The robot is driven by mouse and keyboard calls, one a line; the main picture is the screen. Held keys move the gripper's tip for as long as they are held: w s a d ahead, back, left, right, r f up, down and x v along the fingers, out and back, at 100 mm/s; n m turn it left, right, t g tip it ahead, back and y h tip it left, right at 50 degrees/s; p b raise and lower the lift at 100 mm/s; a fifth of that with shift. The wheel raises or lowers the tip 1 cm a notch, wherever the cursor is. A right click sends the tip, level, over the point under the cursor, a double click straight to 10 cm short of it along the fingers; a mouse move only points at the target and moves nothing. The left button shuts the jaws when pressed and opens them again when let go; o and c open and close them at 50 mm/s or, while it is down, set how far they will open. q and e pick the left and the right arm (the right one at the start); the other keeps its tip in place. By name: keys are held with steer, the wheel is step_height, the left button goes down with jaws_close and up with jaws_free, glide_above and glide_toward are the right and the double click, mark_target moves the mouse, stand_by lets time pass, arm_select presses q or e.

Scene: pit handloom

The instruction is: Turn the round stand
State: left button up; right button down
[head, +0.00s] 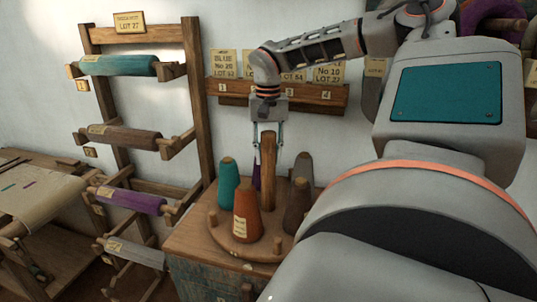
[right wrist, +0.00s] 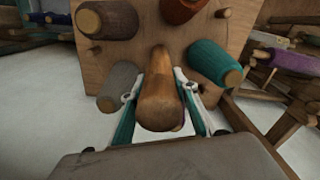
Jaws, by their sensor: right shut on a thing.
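The round stand (head: 225,237) is a wooden disc on top of a wooden cabinet, with a thick upright post (head: 268,170) at its middle. Yarn cones stand around the post: teal (head: 228,184), orange (head: 247,212), purple (head: 256,176), grey (head: 302,168) and brown (head: 298,206). My right gripper (head: 267,146) comes from above and is shut on the post near its top. In the right wrist view the post (right wrist: 160,95) lies between the two fingers of the right gripper (right wrist: 160,122). My left gripper is not in view.
A wooden rack (head: 196,100) with several cloth rolls stands left of the cabinet (head: 200,265). A wall shelf (head: 230,90) with lot cards is behind my right arm. A table with cloth (head: 40,195) is at far left. The cones stand close around the gripped post.

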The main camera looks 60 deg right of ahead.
mark_target(268, 132)
steer(key=shift+w+r+n, duration=0.1)
steer(key=shift+n, duration=1.2)
steer(key=c, duration=1.6)
jaws_free()
steer(key=shift+o, duration=0.2)
step_height(268, 132, up, 8)
steer(key=shift+f, duration=0.25)
steer(key=shift+f, duration=0.1)
